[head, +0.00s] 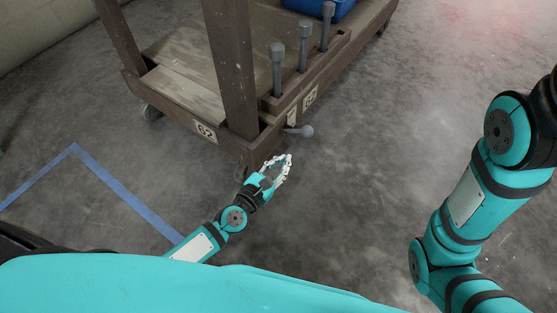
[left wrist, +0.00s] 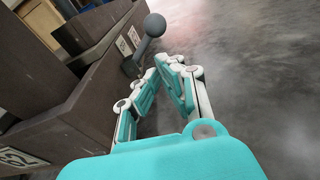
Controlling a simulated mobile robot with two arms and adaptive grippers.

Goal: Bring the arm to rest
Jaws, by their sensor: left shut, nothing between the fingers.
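My left gripper (head: 283,163) reaches in from the lower left in the head view, above the floor just in front of the cart's near corner. In the left wrist view the left gripper (left wrist: 172,62) has its fingertips together with nothing between them. A grey ball-ended lever (head: 306,131) sticks out from the cart's side beyond the fingers. The lever also shows in the left wrist view (left wrist: 154,26), just past the fingertips and apart from them as far as I can tell. My right arm shows at the right of the head view, but its gripper is out of the picture.
A brown cart (head: 180,97) with number plates and dark posts stands at the upper middle. Several grey upright handles (head: 278,68) line its side, and a blue bin (head: 318,8) sits on it. Blue tape (head: 115,186) marks the floor at left. The floor (head: 385,140) right of the cart is clear.

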